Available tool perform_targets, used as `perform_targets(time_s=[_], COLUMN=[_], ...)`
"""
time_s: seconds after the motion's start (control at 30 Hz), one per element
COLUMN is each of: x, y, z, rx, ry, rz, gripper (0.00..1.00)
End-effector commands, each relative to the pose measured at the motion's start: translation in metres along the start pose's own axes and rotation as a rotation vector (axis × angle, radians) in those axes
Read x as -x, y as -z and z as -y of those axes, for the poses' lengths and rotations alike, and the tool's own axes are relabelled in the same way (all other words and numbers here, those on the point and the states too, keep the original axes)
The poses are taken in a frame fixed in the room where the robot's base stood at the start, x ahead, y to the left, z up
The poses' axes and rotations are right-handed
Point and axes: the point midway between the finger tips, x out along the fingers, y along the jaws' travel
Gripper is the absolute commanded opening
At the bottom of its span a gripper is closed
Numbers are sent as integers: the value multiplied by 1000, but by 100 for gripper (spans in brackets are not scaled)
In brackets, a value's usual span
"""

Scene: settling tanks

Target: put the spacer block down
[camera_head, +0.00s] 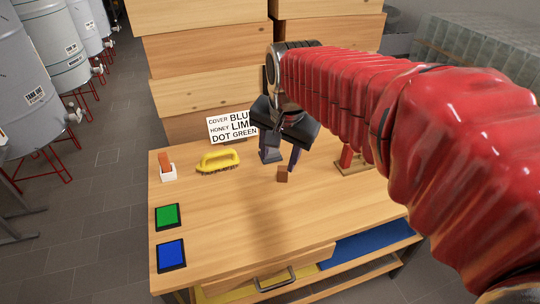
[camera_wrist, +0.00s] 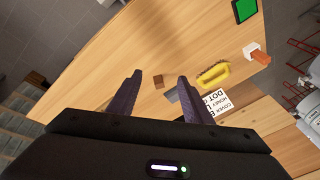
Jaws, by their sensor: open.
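A small brown block (camera_head: 282,174), which looks like the spacer block, sits on the wooden table (camera_head: 240,215) near its middle. My gripper (camera_head: 283,161) is open, with its fingers pointing down just behind and above the block in the head view. In the wrist view the block (camera_wrist: 158,79) shows in the gap between my two dark fingertips (camera_wrist: 159,77), clear of both. Nothing is held between the fingers. The exact height of the fingertips above the table is hard to tell.
A yellow-handled brush (camera_head: 218,160), a white holder with an orange piece (camera_head: 167,172) and a lettered sign (camera_head: 232,126) stand left of my gripper. A red piece in a wooden holder (camera_head: 350,164) is at right. Green (camera_head: 167,216) and blue (camera_head: 171,254) pads lie front left. The table's front middle is clear.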

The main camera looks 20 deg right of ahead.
Motion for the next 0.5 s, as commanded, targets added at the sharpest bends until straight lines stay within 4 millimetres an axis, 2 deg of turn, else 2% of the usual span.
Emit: perform_targets(time_s=[0.27,0.5], x=[-33,-71], y=[50,90], z=[22,35], rx=[-300,-561], ry=[-65,-128], rz=[46,72], gripper=[45,45])
